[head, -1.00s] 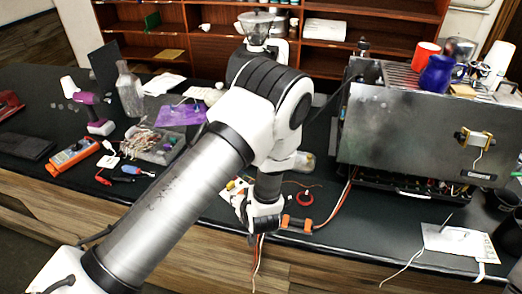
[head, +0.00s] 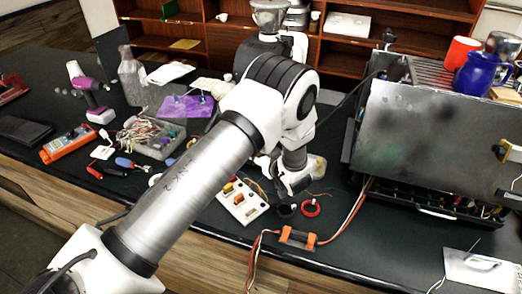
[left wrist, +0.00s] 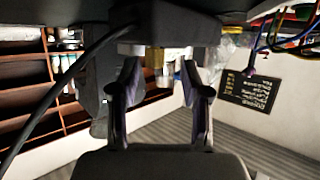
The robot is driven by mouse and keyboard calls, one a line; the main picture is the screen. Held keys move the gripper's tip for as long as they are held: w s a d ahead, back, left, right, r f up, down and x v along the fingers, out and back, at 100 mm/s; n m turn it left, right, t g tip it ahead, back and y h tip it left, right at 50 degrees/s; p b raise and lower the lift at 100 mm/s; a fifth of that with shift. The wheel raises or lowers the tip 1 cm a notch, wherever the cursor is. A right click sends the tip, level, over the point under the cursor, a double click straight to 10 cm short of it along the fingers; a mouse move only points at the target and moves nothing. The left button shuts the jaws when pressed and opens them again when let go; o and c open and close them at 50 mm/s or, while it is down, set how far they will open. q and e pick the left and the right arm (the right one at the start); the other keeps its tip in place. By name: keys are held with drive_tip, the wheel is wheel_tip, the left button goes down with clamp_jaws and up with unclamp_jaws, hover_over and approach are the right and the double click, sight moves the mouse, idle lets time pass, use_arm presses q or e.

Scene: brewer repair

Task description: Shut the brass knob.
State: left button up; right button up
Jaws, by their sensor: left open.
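A brass-coloured piece, apparently the brass knob (left wrist: 154,58), shows at the top middle of the left wrist view under a dark body. A silvery part sits just right of it. My left gripper (left wrist: 160,68) is open, its two fingers on either side of these parts. I cannot tell whether either finger touches the knob. In the head view my left arm crosses the middle and its wrist hangs over the table. The left fingertips and the knob cannot be made out there. My right gripper is in neither view.
The metal-fronted brewer (head: 420,135) stands at the right with exposed wiring below. A parts tray (head: 150,136) and purple drill (head: 92,92) are left.

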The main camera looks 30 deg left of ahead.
use_arm(q)
drive_tip(key=shift+w+a+f, duration=0.4)
drive_tip(key=shift+w+f, duration=0.15)
drive_tip(key=shift+w, duration=0.25)
drive_tip(key=shift+s+d+r, duration=0.1)
drive_tip(key=shift+s+r, duration=0.05)
drive_tip(key=shift+s, duration=0.05)
drive_tip(key=shift+c, duration=0.3)
drive_tip(key=shift+s+r, duration=0.1)
drive_tip(key=shift+s, duration=0.1)
clamp_jaws()
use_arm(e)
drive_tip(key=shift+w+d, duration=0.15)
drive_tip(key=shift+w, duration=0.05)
use_arm(q)
drive_tip(key=shift+s+m+t+h+b, duration=0.1)
drive_tip(key=shift+m+t+h+b, duration=0.45)
drive_tip(key=shift+m+t, duration=0.3)
drive_tip(key=shift+s+a+m+t+h, duration=0.1)
drive_tip(key=shift+a+m+t+h, duration=0.1)
drive_tip(key=shift+m+t+h, duration=0.4)
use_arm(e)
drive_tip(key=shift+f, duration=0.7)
